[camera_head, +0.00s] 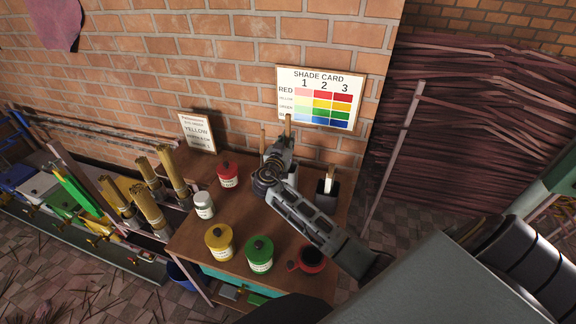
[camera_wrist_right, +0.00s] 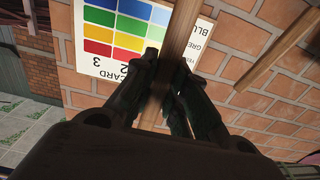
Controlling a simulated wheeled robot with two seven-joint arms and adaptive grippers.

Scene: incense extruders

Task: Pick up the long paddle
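A long wooden paddle (camera_head: 288,122) rises from my right gripper (camera_head: 277,158) in front of the shade card. In the right wrist view its light wooden shaft (camera_wrist_right: 181,32) passes between the two dark fingers (camera_wrist_right: 166,90), which close on it from both sides. The paddle's lower part is hidden by the gripper and arm. A second wooden stick (camera_head: 262,138) stands just left of the gripper; a wooden bar also shows at the right of the wrist view (camera_wrist_right: 272,55). My left gripper is not in view.
The table (camera_head: 190,238) holds a red jar (camera_head: 228,174), white jar (camera_head: 204,205), yellow jar (camera_head: 219,241), green jar (camera_head: 260,255) and an open red pot (camera_head: 311,261). A dark holder (camera_head: 326,196) stands right of my gripper. The shade card (camera_head: 318,98) is on the brick wall behind.

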